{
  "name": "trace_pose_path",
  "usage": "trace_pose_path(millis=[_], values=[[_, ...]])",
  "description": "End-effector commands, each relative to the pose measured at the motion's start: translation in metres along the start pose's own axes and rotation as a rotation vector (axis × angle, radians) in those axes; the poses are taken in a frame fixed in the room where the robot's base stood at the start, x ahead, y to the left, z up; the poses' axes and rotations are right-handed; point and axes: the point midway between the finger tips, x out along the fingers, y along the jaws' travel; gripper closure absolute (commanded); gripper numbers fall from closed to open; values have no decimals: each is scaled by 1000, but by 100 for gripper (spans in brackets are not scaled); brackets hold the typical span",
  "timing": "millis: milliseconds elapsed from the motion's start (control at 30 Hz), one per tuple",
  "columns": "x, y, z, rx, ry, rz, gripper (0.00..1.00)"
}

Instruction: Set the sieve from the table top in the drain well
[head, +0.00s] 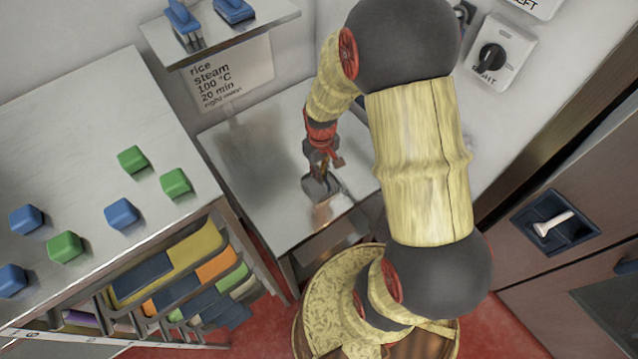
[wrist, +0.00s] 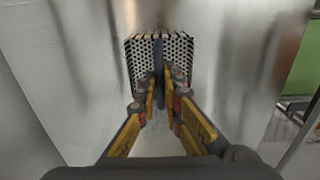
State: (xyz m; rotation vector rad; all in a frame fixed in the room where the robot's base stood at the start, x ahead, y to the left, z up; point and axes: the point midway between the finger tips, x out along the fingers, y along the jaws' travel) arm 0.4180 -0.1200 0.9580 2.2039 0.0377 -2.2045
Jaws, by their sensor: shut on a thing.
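The sieve is a small grey perforated piece with a dark upright bar; it shows in the wrist view (wrist: 180,56) just beyond my fingertips. In the head view the sieve (head: 319,188) is a small dark grey shape at the metal table top (head: 262,175). My gripper (head: 322,160) is shut on the sieve, with the bar between its fingers in the wrist view (wrist: 160,92). The sieve is at the table surface or very close above it; I cannot tell whether it touches. I cannot make out the drain well in either view.
A metal counter (head: 90,130) with green and blue blocks stands at the left, above a rack of coloured bins (head: 180,270). A wall shelf (head: 225,35) with blue items hangs above the table. A cabinet with a white handle (head: 553,224) is at the right. Red floor shows below.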

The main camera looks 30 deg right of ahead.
Motion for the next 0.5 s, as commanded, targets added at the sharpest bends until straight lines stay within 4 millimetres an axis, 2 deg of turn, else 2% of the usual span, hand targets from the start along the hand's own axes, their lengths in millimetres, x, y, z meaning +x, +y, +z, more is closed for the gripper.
trace_pose_path(millis=[367, 500], values=[[-1, 0, 0, 0, 0, 0, 100], [-7, 0, 0, 0, 1, 0, 100]])
